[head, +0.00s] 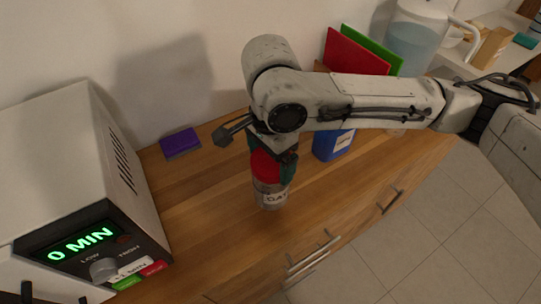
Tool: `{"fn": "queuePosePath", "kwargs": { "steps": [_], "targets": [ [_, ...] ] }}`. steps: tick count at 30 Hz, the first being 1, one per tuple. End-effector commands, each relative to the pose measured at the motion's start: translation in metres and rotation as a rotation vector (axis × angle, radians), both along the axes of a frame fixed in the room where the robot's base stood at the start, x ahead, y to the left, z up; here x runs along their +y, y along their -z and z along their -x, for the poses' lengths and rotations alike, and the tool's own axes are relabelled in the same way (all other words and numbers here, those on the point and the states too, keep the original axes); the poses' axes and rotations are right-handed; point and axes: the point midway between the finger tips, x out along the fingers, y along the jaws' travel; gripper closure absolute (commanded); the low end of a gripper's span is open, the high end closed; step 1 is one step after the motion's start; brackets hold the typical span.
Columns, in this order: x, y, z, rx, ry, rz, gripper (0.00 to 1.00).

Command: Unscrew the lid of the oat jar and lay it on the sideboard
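The oat jar (270,197) is a clear-looking jar with a pale label. It stands upright on the wooden sideboard (205,225), near the middle. Its red lid (265,166) is on top of the jar. My gripper (269,160) comes down from above, with dark green fingers on either side of the lid. The fingers look pressed against the lid, with no gap showing. The top of the lid is hidden by the gripper.
A white microwave (55,165) reading "0 MIN" stands at left. A purple sponge-like block (181,143) lies near the wall. A blue container (334,145) is behind right of the jar. Red (355,55) and green (372,52) boards and a water jug (415,35) stand behind. Wood left of the jar is clear.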

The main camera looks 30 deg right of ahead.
Motion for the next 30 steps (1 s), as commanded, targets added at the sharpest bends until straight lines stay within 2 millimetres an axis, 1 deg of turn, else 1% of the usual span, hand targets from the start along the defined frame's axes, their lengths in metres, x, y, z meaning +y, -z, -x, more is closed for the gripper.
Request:
{"fn": "queuePosePath", "kwargs": {
  "steps": [1, 3, 4, 12, 14, 17, 20, 30],
  "targets": [
    [0.0000, -0.0002, -0.0001, 0.000, 0.000, 0.000, 0.30],
    [0.0001, -0.0002, -0.0001, 0.000, 0.000, 0.000, 0.36],
    [0.0001, -0.0002, -0.0001, 0.000, 0.000, 0.000, 0.09],
    [0.0001, -0.0003, -0.0002, -0.001, 0.000, 0.000, 0.35],
    [0.0001, -0.0003, -0.0002, -0.001, 0.000, 0.000, 0.40],
    [0.0002, -0.0009, -0.0001, -0.001, -0.017, -0.001, 0.40],
    [0.0003, -0.0021, 0.0001, -0.001, -0.097, -0.002, 0.40],
    [-0.0003, -0.0025, 0.0012, -0.001, -0.515, -0.002, 0.40]
  ]
}}
